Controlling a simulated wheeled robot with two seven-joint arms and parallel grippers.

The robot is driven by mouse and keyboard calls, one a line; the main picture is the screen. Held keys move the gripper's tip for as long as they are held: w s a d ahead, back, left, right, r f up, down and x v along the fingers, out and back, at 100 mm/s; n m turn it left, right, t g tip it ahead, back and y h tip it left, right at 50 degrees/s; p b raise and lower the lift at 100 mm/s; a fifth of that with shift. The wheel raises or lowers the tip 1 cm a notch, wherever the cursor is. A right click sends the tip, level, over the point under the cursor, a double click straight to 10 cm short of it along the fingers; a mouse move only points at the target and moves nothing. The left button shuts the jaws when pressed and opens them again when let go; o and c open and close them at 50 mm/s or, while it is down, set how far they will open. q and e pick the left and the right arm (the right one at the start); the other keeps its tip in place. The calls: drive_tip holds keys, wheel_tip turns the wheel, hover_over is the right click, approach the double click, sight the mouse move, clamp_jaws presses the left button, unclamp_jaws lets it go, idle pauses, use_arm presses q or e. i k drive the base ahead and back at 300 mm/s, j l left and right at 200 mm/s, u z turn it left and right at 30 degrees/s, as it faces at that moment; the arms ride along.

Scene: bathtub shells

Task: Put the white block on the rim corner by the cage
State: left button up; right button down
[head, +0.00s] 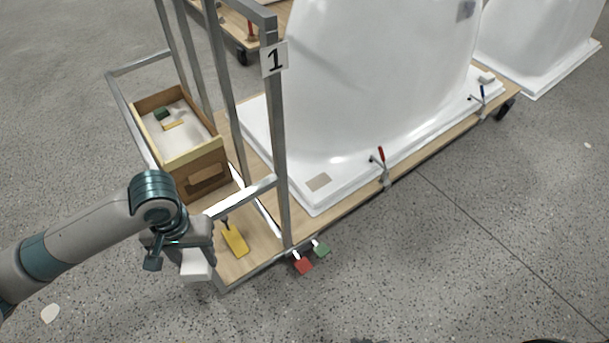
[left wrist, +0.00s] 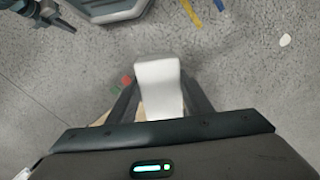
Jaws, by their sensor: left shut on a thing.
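My left gripper (head: 190,246) is at the lower left in the head view, in front of the cart's near left end. It is shut on a white block (head: 196,265), which hangs below the fingers. In the left wrist view the white block (left wrist: 160,85) sits between the two dark fingers (left wrist: 158,100), with floor behind it. The white tub shell (head: 370,90) lies on the cart, and its near left rim corner (head: 312,202) is beside the grey metal cage (head: 280,150). A tan patch (head: 318,182) is on the rim near that corner.
A wooden box (head: 190,165) with small blocks stands inside the cage. A yellow tool (head: 235,240) lies on the cart deck. A red-handled clamp (head: 382,165) grips the rim.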

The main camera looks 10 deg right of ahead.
sight(318, 181)
drive_tip(key=i+l+u, duration=0.15)
drive_tip(key=l, duration=0.45)
drive_tip(key=i+l+u, duration=0.2)
drive_tip(key=l, duration=0.35)
drive_tip(key=l+u, duration=0.15)
drive_tip(key=l, duration=0.45)
drive_tip(key=i+l, duration=0.15)
drive_tip(key=l, duration=0.2)
drive_tip(key=i+l+u, duration=0.1)
drive_tip(key=l, duration=0.2)
drive_tip(key=i+l, duration=0.2)
drive_tip(key=l, duration=0.15)
